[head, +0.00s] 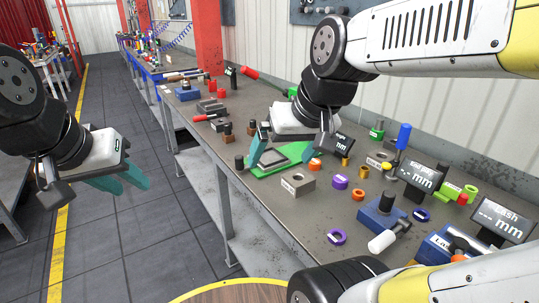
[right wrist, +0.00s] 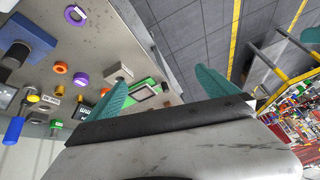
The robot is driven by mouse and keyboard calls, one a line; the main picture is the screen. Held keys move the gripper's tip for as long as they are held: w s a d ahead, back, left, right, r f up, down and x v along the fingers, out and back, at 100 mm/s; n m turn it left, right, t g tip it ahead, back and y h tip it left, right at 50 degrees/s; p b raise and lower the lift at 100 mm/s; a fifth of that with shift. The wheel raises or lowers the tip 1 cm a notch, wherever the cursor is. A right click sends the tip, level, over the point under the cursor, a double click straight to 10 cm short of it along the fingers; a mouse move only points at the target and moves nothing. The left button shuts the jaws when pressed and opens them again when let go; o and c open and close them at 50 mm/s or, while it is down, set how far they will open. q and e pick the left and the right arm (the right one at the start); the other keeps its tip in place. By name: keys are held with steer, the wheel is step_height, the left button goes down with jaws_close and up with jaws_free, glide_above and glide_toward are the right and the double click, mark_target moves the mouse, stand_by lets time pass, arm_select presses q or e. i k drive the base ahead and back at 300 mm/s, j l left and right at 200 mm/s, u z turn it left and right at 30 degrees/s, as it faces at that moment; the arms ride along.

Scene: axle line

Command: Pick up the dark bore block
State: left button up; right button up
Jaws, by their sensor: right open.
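Two grey blocks with bores stand on the bench: a labelled one (head: 298,183) in front of the green mat (head: 262,170), and another (head: 378,160) farther right. Darker grey blocks (head: 209,106) lie farther back. I cannot tell for sure which is the dark bore block. My right gripper (head: 282,151) is open above the green mat, beyond the labelled block, with nothing visibly held. In the right wrist view its teal fingers (right wrist: 163,88) are wide apart, and a grey block (right wrist: 118,72) shows near one finger. My left gripper (head: 122,184) is open and empty over the floor.
Purple rings (head: 337,237), orange rings (head: 358,194), a blue block with a dark peg (head: 381,215), a hammer (head: 388,237) and small displays (head: 422,176) crowd the right side of the bench. A bare strip (head: 275,205) runs along its front edge.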

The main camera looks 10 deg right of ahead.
mark_target(217, 125)
steer(key=i+j, duration=0.25)
steer(key=i, duration=0.25)
steer(key=i+j, duration=0.25)
steer(key=i, duration=0.2)
steer(key=i+j, duration=0.25)
steer(key=i, duration=0.25)
steer(key=i+j, duration=0.25)
steer(key=i, duration=0.2)
